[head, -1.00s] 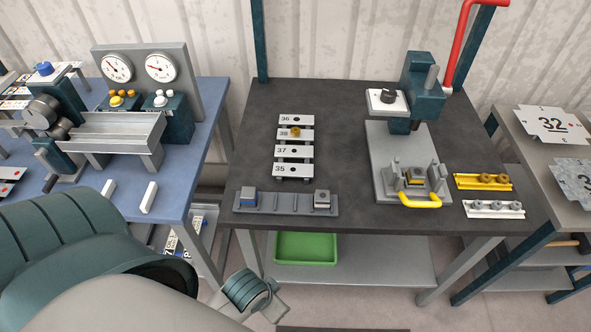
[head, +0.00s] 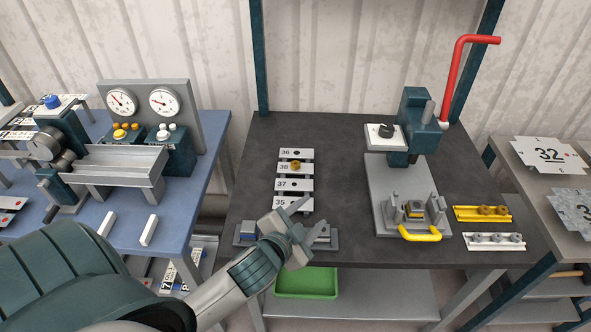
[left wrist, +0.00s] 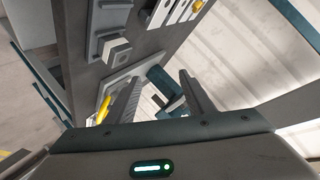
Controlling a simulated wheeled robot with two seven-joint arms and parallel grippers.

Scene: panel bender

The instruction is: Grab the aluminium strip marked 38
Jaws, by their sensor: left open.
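The aluminium strip marked 38 (head: 286,168) lies second from the back in a column of pale strips on the dark table, with a brass knob on it. The strips also show at the top of the left wrist view, their numbers unreadable there. My left gripper (head: 313,217) is open and empty, over the front of the table, in front of the strip marked 35 (head: 284,203) and apart from strip 38. Its two fingers (left wrist: 160,80) show in the left wrist view with nothing between them. My right gripper is not in view.
A grey rail with blocks (head: 244,236) lies under my left gripper, partly hidden. A press with a red lever (head: 415,130) stands to the right, beside a yellow bar (head: 482,213) and a white bar (head: 493,242). Strips 36 (head: 296,153) and 37 (head: 296,185) flank strip 38.

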